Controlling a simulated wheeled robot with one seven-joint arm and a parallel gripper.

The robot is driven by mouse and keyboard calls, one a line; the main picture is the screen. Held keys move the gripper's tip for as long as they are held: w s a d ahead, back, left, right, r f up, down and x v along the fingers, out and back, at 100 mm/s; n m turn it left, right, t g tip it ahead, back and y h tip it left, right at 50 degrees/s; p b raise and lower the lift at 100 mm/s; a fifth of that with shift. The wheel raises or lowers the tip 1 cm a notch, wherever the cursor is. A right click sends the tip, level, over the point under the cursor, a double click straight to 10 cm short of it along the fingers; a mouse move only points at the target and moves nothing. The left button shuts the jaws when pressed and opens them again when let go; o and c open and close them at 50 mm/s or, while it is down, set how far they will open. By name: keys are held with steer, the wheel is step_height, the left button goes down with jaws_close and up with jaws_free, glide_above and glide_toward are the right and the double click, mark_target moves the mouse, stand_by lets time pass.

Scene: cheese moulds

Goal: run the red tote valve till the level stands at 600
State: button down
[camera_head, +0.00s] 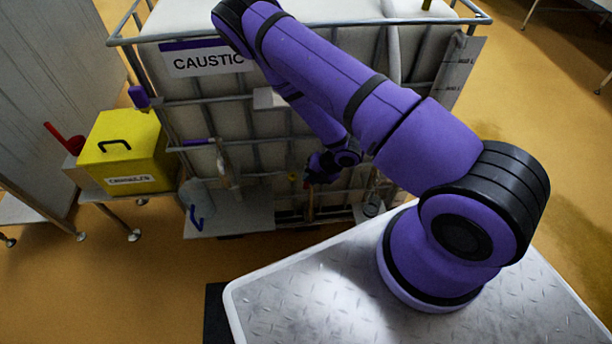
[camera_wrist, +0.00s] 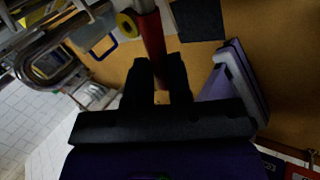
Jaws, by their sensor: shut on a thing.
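The white caged tote (camera_head: 290,55) stands in front of me, with a purple-edged CAUSTIC label (camera_head: 205,60). My gripper (camera_head: 311,182) is low at its front face. In the wrist view my gripper (camera_wrist: 159,65) has its two black fingers on either side of a red bar, the red valve handle (camera_wrist: 151,36), and is shut on it. In the head view my arm hides most of the handle. A pale scale strip (camera_head: 458,75) with dark marks is at the tote's right edge; its figures and the level are too small to read surely.
A purple-handled valve (camera_head: 197,142) is to the left on the tote's front. A clear vessel with a blue handle (camera_head: 198,195) stands below it; a small clear vessel (camera_head: 372,205) is to the right. A yellow box (camera_head: 125,150) sits on a stand at left. Open floor lies front left.

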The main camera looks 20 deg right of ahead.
steer(key=shift+s+d+n+g, duration=0.15)
steer(key=shift+d+n+g, duration=0.35)
steer(key=shift+n, duration=0.4)
steer(key=shift+d, duration=0.1)
steer(key=c, duration=1.3)
jaws_free()
steer(key=shift+c, duration=0.2)
steer(key=v, duration=1)
steer(key=shift+s+d+r, duration=0.15)
steer(key=shift+d+r, duration=0.1)
steer(key=shift+d, duration=0.1)
